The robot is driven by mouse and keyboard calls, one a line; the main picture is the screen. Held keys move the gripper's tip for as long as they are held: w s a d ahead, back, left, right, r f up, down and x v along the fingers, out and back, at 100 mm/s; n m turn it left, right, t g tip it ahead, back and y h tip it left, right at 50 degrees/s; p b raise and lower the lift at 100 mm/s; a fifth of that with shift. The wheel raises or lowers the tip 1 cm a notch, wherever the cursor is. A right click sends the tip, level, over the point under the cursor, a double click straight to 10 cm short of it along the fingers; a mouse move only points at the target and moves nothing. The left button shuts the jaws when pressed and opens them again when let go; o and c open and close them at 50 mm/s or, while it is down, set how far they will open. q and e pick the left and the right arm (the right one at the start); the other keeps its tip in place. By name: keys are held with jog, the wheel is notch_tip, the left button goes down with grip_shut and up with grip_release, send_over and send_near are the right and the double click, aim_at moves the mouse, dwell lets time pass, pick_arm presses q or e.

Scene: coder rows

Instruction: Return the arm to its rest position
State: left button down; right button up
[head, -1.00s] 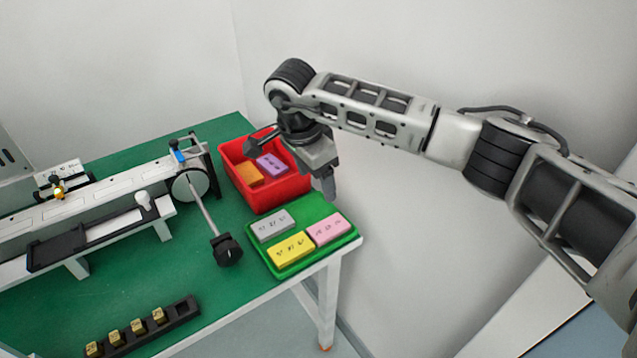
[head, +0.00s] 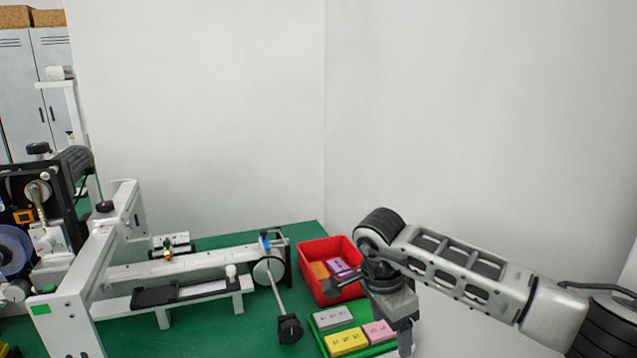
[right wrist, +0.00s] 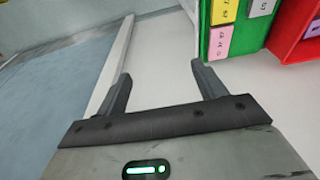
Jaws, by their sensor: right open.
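My right gripper (head: 372,312) is open and empty above the right edge of the table, in front of the red bin and beside the green tray. In the right wrist view its two fingers (right wrist: 160,88) stand apart with nothing between them, over the table's edge and the floor. My right arm reaches in from the right in the head view. My left gripper is not in view.
The red bin (head: 309,264) holds an orange and a purple block. The green tray (head: 317,335) holds grey (head: 333,317), yellow (head: 346,341) and pink (head: 378,332) blocks. A white coder machine (head: 190,264) with a black-handled crank (head: 289,328) stands left. White walls stand behind.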

jog(key=s+a+f+m+g+y, duration=0.25)
jog(key=s+a+y, duration=0.35)
jog(key=a, duration=0.3)
jog(key=s+a+f+m+g+y, duration=0.1)
jog(key=s+a+f+g+y, duration=0.15)
jog(key=s+a+y, duration=0.5)
jog(key=s+a+r+m+t+y, duration=0.2)
jog(key=a+r+m+y, duration=0.35)
jog(key=a+m, duration=0.2)
jog(key=w+d+f+m+t+h, duration=0.25)
jog(key=d+m+t, duration=0.55)
jog(key=m, duration=0.7)
jog(key=w+d+f+m+t+h, duration=0.3)
jog(key=d+m+t, duration=0.55)
jog(key=m, duration=0.65)
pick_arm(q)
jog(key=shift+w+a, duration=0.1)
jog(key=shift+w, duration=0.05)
pick_arm(e)
jog(key=s+d+f+m+g+h, duration=0.4)
jog(key=s+d+f+m+h, duration=0.5)
jog(key=f, duration=0.7)
jog(key=s+d+m, duration=0.2)
jog(key=s+m, duration=0.2)
jog(key=m, duration=0.1)
jog(key=shift+s+f, duration=0.2)
jog(key=shift+s, duration=0.15)
